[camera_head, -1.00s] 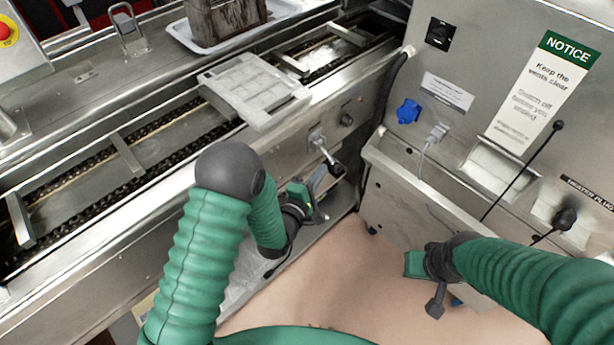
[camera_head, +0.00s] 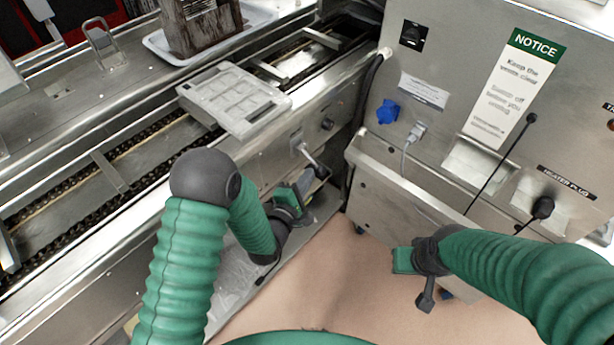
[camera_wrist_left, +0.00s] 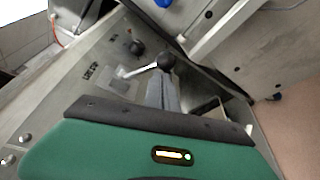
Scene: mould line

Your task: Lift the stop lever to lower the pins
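The stop lever (camera_head: 311,157) is a short metal rod with a black knob, sticking out of the side panel of the steel line and slanting down to the right. In the left wrist view its rod (camera_wrist_left: 138,70) and black knob (camera_wrist_left: 166,60) show just beyond my fingertips. My left gripper (camera_head: 313,182) is right at the knob, its grey fingers just below it. I cannot tell whether they touch the knob or how far apart they are. My right gripper (camera_head: 396,260) hangs low over the floor, away from the lever; its fingers are not clear. No pins are distinguishable.
A grey mould plate (camera_head: 237,103) lies across the conveyor (camera_head: 140,150) above the lever. A second black knob (camera_head: 327,124) sits on the panel beside it. A steel cabinet (camera_head: 440,150) with a blue socket (camera_head: 387,112) stands close on the right.

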